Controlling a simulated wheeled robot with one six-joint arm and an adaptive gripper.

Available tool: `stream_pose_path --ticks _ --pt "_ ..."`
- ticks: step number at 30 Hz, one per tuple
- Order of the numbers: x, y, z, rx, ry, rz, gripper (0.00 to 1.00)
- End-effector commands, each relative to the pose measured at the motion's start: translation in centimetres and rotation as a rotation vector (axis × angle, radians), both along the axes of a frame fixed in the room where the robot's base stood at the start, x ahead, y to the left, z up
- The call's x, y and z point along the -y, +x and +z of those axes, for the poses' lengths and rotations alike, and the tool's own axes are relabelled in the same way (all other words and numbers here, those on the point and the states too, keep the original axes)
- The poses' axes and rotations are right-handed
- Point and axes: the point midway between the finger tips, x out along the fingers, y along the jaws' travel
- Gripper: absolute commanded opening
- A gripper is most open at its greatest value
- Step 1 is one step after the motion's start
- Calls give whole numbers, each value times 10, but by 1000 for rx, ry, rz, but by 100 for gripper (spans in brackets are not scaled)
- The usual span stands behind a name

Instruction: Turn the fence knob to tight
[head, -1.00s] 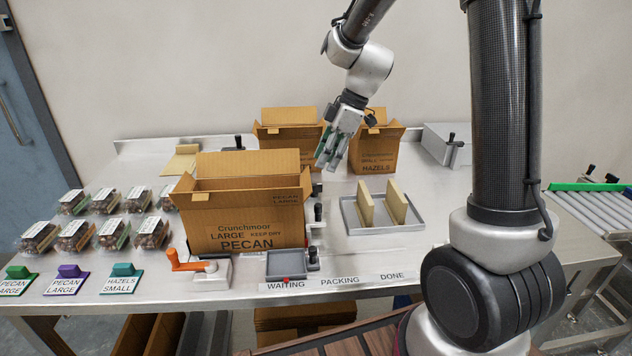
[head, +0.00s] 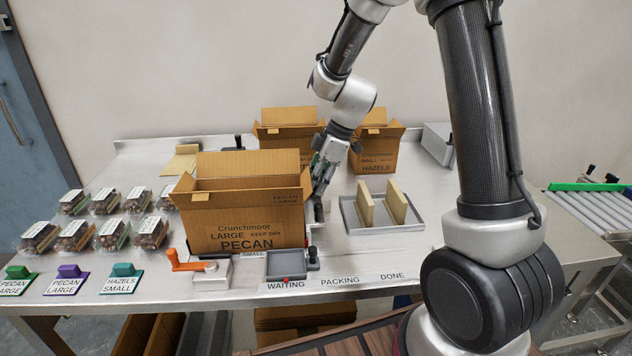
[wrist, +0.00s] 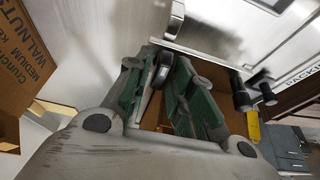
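Black knobs stand along the right side of the large pecan box (head: 245,228). One black knob (head: 319,212) is beside the box's right wall, and another (head: 312,258) stands nearer the table's front edge. I cannot tell from the labels which is the fence knob. My gripper (head: 319,192) points down at the first knob, close beside the box. In the wrist view my gripper's green-padded fingers (wrist: 160,95) are apart, with a dark, grey-edged knob or lever (wrist: 157,78) between them. Whether they touch it is unclear. Its tight marking is not readable.
An orange-handled crank (head: 185,262) and a small grey tray (head: 286,266) are at the front. A tray with two upright tan boards (head: 380,229) stands to the right. Two open cartons, one the hazels box (head: 378,158), stand behind. Several clamshells (head: 110,235) lie left.

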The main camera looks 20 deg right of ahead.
Motion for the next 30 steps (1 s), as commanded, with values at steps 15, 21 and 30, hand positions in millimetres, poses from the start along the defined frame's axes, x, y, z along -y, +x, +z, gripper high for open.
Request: stream_pose_path --ticks 15,21,30 --pt "0 -1 0 1 0 -134 0" --pt "0 -1 0 0 0 -133 18" --pt "0 -1 0 0 0 -132 36"
